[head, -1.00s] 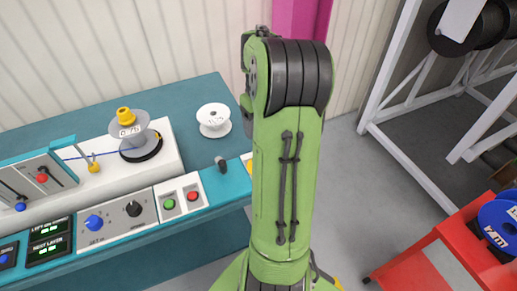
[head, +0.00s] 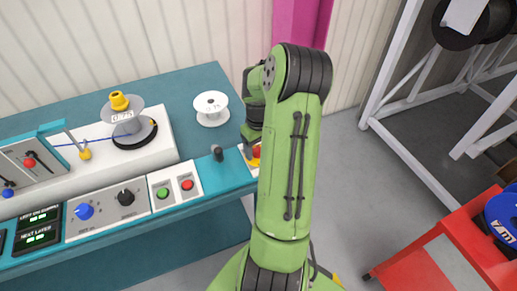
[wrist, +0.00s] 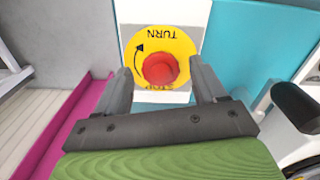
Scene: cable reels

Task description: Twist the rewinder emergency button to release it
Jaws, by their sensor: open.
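The rewinder emergency button (wrist: 160,69) is a red knob on a round yellow plate marked TURN with a curved arrow. In the wrist view it sits ahead of my gripper (wrist: 158,82), framed between its two grey fingers. The fingers are apart and nothing is held between them; I cannot tell how far they are from the knob. In the head view the red button (head: 256,152) shows at the right end of the teal console, partly hidden by my green arm. My fingers are hidden there behind my arm.
On the teal console (head: 190,74), a black lever (head: 217,153) stands just left of the button. A green button (head: 162,193) and a red button (head: 187,185) lie further left. A white spool (head: 211,108) stands behind. A red cart (head: 450,250) is at right.

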